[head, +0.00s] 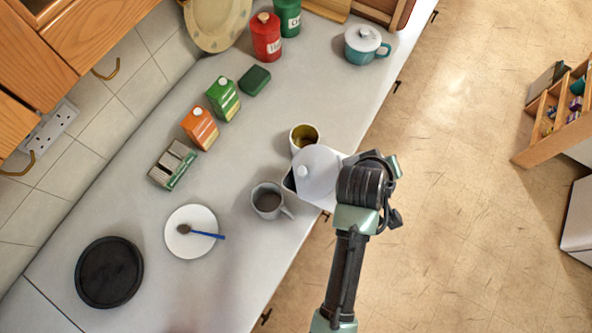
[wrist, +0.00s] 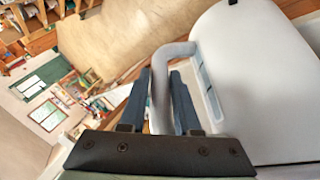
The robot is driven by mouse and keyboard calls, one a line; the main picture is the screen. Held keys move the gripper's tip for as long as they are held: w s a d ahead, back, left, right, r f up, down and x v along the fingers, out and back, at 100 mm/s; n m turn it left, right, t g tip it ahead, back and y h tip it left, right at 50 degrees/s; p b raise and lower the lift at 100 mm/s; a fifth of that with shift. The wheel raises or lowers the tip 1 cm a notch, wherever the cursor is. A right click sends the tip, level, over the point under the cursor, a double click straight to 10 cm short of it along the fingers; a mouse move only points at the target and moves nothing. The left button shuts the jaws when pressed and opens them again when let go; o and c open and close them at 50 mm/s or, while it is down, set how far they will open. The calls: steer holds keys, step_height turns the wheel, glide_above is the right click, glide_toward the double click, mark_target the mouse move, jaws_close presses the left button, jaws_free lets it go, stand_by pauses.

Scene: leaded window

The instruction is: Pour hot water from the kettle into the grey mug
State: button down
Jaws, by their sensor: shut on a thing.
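The pale grey-white kettle (head: 318,172) is at the counter's front edge, with its body also large at the right of the wrist view (wrist: 262,80). My gripper (wrist: 162,98) is shut on its handle (wrist: 160,72), a finger on each side. In the head view, my gripper and wrist hide the handle side. The kettle looks tilted, its lid knob toward the left. The grey mug (head: 266,190) stands upright just left of and below the kettle, with something dark brown inside. I cannot see any water stream.
A yellow-lined mug (head: 304,132) stands close behind the kettle. A white saucer (head: 180,245) with a blue-handled spoon and a black round tray (head: 109,272) lie to the left.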

mark_target(356, 163)
steer(key=shift+w+a+r+h+b, duration=0.15)
steer(key=shift+a+r+h+b, duration=0.15)
steer(key=shift+a+h+b, duration=0.6)
steer(key=shift+a+r+n+t+h+b, duration=0.3)
steer(key=shift+a+r+h+b, duration=0.15)
steer(key=shift+b, duration=0.6)
steer(key=a+r+h+b, duration=0.1)
steer(key=h+b, duration=0.1)
steer(key=b, duration=0.1)
steer(key=shift+a+t, duration=0.3)
steer(key=shift+a, duration=0.05)
steer(key=shift+s+a+r+n+h+b, duration=0.3)
steer(key=shift+a+r+h+b, duration=0.4)
steer(key=shift+b, duration=0.4)
steer(key=shift+a+b, duration=0.3)
steer(key=shift+s+a+r+n+t+h+b, duration=0.1)
steer(key=shift+a+r+n+t+h+b, duration=0.2)
steer(key=shift+a+r+h+b, duration=0.4)
steer(key=shift+a+r+h, duration=0.25)
steer(key=shift+a+r, duration=0.25)
